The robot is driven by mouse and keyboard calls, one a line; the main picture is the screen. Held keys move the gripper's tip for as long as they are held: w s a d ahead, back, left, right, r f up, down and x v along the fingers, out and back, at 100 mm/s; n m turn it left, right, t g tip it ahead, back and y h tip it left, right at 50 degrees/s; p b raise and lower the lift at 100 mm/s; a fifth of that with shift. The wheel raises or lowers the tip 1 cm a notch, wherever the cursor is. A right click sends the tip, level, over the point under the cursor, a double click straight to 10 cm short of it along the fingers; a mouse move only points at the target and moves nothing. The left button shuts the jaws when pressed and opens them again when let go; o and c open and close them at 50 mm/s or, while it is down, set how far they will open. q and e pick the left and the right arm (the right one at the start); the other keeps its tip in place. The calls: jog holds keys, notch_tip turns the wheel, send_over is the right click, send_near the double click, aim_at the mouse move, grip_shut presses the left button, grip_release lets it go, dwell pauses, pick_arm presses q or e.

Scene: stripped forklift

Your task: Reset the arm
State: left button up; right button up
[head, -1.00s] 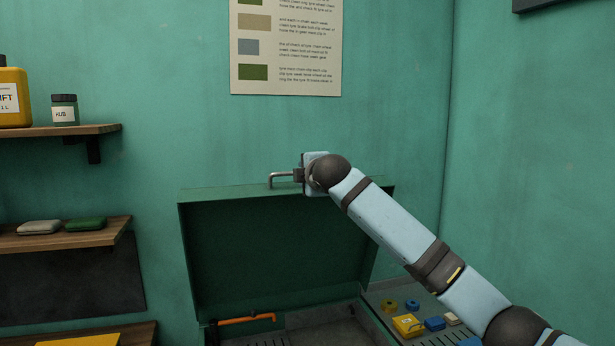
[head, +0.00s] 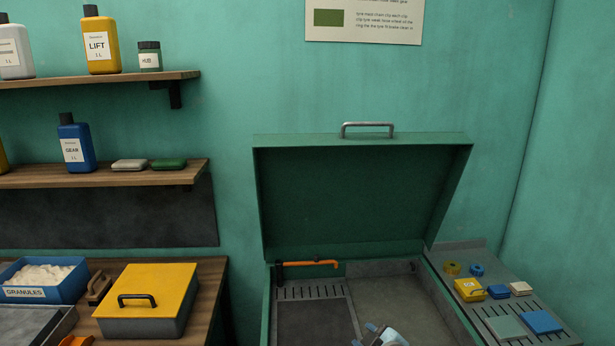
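My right gripper (head: 373,331) shows only in part at the bottom edge, with a bit of my pale blue arm. It is low in front of the open green bin, clear of the lid. Its fingers are too small and cut off to tell whether they are open or shut. My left gripper is out of view. The green lid (head: 355,200) stands raised, with a bare metal handle (head: 368,126) on its upper edge.
An orange tap (head: 308,263) sits inside the bin at the back left. A side tray (head: 492,252) at the right holds small blue, yellow and pale items. A yellow-lidded box (head: 165,285) and a blue granules tub (head: 75,285) stand on the left bench.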

jog(key=s+d+f+m, duration=0.2)
jog(key=s+f, duration=0.3)
jog(key=s, duration=0.5)
jog(key=s+d+f+m+g+h, duration=0.1)
jog(key=s+f, duration=0.4)
jog(key=s, duration=0.6)
jog(key=s+d+f+m, duration=0.3)
jog(key=s+f+m, duration=0.2)
jog(key=s, duration=0.6)
jog(key=shift+s+d+f+g+h, duration=0.15)
jog(key=shift+s+f+g+h, duration=0.15)
jog(key=shift+f, duration=0.2)
jog(key=shift+d, duration=0.1)
